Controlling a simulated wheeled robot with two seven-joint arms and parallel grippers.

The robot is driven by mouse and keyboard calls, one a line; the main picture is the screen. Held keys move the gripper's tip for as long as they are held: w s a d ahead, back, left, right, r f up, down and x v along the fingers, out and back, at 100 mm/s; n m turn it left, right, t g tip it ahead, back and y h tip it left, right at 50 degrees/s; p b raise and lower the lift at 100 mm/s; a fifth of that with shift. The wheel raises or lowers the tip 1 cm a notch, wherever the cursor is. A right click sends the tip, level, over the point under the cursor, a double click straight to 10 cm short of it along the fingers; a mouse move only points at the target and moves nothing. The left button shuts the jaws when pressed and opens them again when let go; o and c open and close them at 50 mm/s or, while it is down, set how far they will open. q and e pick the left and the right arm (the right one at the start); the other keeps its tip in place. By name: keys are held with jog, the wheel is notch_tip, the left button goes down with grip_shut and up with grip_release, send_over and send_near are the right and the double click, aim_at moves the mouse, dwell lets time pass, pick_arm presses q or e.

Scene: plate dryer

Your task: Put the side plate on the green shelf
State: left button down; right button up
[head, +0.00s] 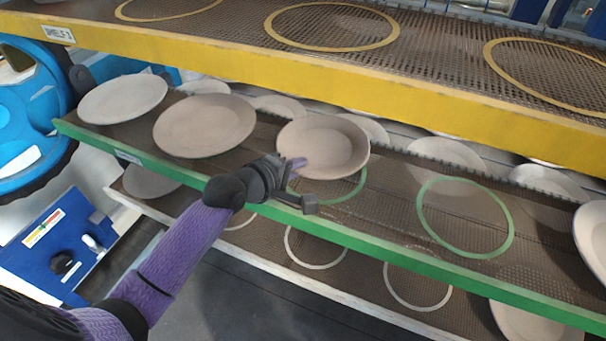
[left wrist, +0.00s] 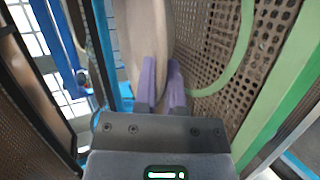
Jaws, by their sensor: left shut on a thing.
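The pale side plate (head: 328,145) is at the green-edged shelf (head: 400,215), above and partly covering a green ring (head: 345,192). My left gripper (head: 294,165) is shut on the plate's near left rim. In the left wrist view the purple fingers (left wrist: 161,85) pinch the plate (left wrist: 146,35), which shows nearly edge-on beside the mesh shelf. I cannot tell whether the plate touches the shelf. My right gripper is not in view.
Two plates (head: 205,126) (head: 123,98) stand to the left on the green shelf. An empty green ring (head: 464,217) lies to the right. The yellow shelf (head: 400,89) overhangs behind. A white-edged shelf (head: 330,299) runs below. Another plate (head: 592,238) is at the right edge.

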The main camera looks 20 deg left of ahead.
aim_at(296, 189)
pick_arm(q)
notch_tip(296, 189, down, 4)
jog(key=shift+r+b, duration=0.25)
jog(key=shift+b, duration=0.25)
jog(key=shift+f, duration=0.1)
jog(key=c, duration=1)
grip_release()
jog(key=shift+o, duration=0.2)
